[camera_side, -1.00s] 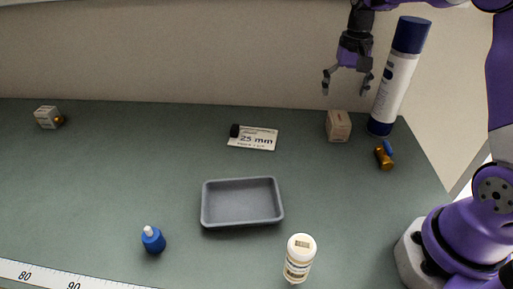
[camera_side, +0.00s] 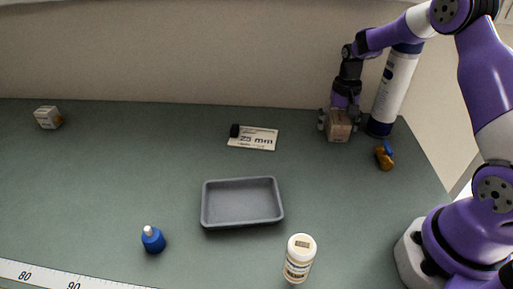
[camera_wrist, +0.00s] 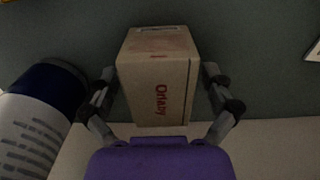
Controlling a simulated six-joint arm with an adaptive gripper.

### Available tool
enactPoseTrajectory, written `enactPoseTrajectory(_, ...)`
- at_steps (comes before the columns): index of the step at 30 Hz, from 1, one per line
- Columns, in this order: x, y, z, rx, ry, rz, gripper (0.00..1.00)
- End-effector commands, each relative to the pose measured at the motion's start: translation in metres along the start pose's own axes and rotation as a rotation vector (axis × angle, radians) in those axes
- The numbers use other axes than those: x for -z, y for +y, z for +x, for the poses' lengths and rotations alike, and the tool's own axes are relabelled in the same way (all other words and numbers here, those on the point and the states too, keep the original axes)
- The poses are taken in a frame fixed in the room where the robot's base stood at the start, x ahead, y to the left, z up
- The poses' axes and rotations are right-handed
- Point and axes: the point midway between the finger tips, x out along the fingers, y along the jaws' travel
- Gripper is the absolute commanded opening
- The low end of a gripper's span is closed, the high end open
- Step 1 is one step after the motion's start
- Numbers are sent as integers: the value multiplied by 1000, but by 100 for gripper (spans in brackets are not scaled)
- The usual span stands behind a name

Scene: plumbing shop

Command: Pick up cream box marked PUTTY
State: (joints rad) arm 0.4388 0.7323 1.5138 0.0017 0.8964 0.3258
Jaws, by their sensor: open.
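A cream-tan box (camera_side: 338,129) stands at the back right of the bench. In the wrist view the box (camera_wrist: 155,85) fills the middle, with red lettering on its face that I cannot read for sure. My gripper (camera_side: 339,119) is down at the box, pointing downward. In the wrist view my gripper (camera_wrist: 160,78) has one finger on each side of the box, with the jaws open and small gaps showing. A smaller pale box (camera_side: 47,117) sits at the far left, its marking too small to read.
A tall white and blue cylinder (camera_side: 393,92) stands close right of my gripper. A brass fitting with a blue part (camera_side: 384,158) lies nearby. A grey tray (camera_side: 242,220), a 25 mm card (camera_side: 262,139), a blue bottle (camera_side: 153,240) and a white bottle (camera_side: 299,258) are farther off.

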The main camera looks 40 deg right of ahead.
Motion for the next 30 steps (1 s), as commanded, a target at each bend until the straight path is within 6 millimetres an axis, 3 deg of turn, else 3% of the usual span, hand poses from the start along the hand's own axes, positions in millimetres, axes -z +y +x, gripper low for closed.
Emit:
enactPoseTrajectory(2, 0, 0, 0, 0, 0, 0, 95)
enactPoseTrajectory(3, 0, 0, 0, 0, 0, 0, 90)
enactPoseTrajectory(8, 0, 0, 0, 0, 0, 0, 10)
enactPoseTrajectory(22, 0, 0, -5, -1, -2, 0, 10)
enactPoseTrajectory(30, 0, -2, -45, 3, 5, -1, 10)
